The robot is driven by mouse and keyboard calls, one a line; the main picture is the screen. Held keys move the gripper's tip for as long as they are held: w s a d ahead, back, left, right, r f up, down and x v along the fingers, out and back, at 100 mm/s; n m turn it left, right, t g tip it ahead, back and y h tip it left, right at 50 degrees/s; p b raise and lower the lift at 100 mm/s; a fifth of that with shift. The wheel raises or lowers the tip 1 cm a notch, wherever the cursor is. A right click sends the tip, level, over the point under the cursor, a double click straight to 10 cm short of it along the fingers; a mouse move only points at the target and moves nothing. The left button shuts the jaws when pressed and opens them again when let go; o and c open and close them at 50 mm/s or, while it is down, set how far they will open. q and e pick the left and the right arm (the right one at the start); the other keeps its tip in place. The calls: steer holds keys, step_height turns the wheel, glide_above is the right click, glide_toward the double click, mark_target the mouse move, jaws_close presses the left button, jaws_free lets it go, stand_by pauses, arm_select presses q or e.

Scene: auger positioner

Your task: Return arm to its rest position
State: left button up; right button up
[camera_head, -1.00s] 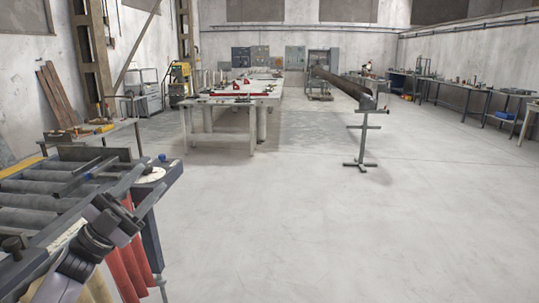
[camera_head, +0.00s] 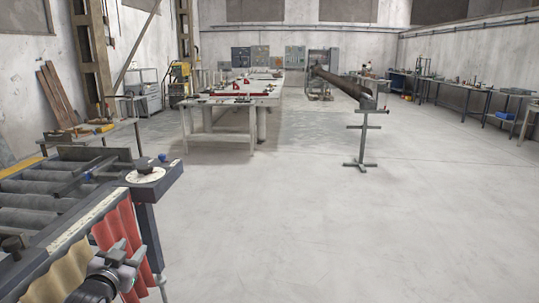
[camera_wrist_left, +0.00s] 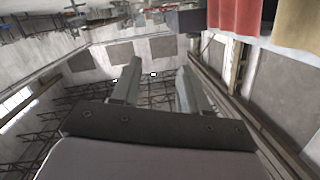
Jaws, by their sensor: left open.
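My left arm comes in at the lower left of the head view. My left gripper (camera_head: 126,255) is in front of the red and tan curtains below the roller table, lower than the table's top edge. In the left wrist view my left gripper (camera_wrist_left: 155,88) shows two grey fingers spread apart with nothing between them. The wrist view looks out over the hall, with walls and roof beams behind the fingers. My right gripper is in neither view.
The roller table (camera_head: 168,178) with a round white dial (camera_head: 146,175) stands close at the left. Red curtains (camera_head: 118,232) hang at its side. A long workbench (camera_head: 218,101) and a pipe on a stand (camera_head: 362,140) are farther off. The floor at centre and right is clear.

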arm_select(q)
steer(key=s+d+f+g+h, duration=0.15)
steer(key=s+d+f, duration=0.25)
steer(key=s+f, duration=0.4)
steer(key=s+d+f+g+h, duration=0.15)
steer(key=s+d+f, duration=0.25)
steer(key=s+f, duration=0.45)
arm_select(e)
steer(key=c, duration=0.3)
arm_select(q)
steer(key=s+d+f+g, duration=0.1)
steer(key=s+d+f, duration=0.1)
steer(key=s, duration=0.6)
steer(key=s+d+f+n+g, duration=0.1)
steer(key=s+d+f+g, duration=0.1)
steer(key=s, duration=0.7)
steer(key=shift+s+d+f, duration=0.2)
steer(key=shift+d+f, duration=0.15)
steer(key=shift+d, duration=0.3)
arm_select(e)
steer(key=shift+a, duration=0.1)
